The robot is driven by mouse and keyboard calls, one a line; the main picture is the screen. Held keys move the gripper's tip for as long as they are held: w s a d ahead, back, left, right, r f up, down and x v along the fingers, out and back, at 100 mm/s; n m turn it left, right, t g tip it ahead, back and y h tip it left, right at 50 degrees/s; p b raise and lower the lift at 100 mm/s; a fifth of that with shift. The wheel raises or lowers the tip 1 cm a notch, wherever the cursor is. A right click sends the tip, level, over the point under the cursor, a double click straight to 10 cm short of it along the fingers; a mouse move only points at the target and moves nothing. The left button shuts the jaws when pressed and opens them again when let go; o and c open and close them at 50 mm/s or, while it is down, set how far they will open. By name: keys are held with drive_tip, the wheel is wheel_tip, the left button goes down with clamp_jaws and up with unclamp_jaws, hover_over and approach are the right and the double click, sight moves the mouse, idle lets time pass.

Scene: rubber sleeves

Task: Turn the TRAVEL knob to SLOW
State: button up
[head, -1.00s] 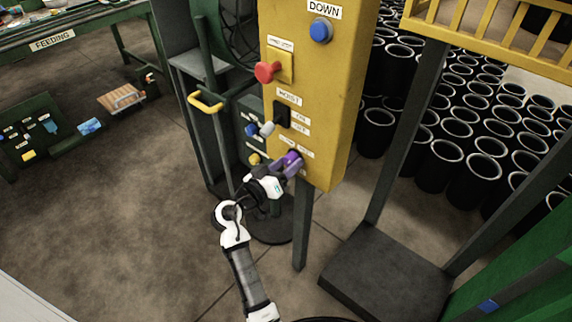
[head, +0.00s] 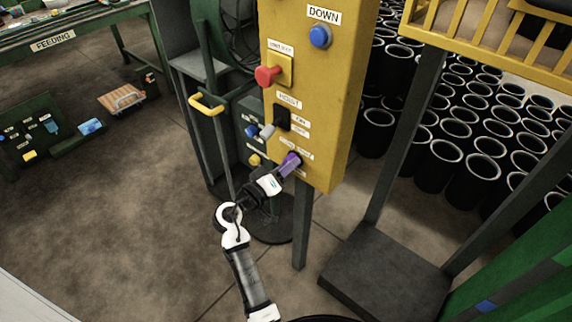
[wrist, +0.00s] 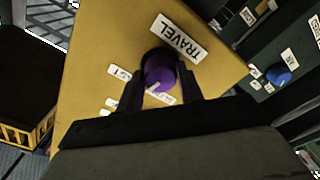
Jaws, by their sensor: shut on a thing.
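The TRAVEL knob (wrist: 159,76) is purple and sits on the yellow control box, below the TRAVEL label (wrist: 180,38) in the wrist view. A pale pointer mark shows on its face. My gripper (wrist: 160,88) has one finger on each side of the knob and is shut on it. In the head view, my gripper (head: 287,167) reaches the knob (head: 291,159) at the low end of the box. Small position labels (wrist: 118,73) lie around the knob; their words are too small or partly hidden to read surely.
On the yellow box (head: 335,110) above the knob are the HOIST switch (head: 282,119), a red button (head: 267,74) and the blue DOWN button (head: 320,35). Black sleeves (head: 478,170) stand on the right.

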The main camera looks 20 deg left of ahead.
drive_tip(key=shift+n+p, duration=2.35)
drive_tip(key=shift+n, duration=1.85)
drive_tip(key=o, duration=1)
drive_tip(key=b+v, duration=0.3)
drive_tip(key=v, duration=1)
drive_tip(key=shift+s+a+r+b, duration=0.1)
drive_tip(key=shift+s+b, duration=0.3)
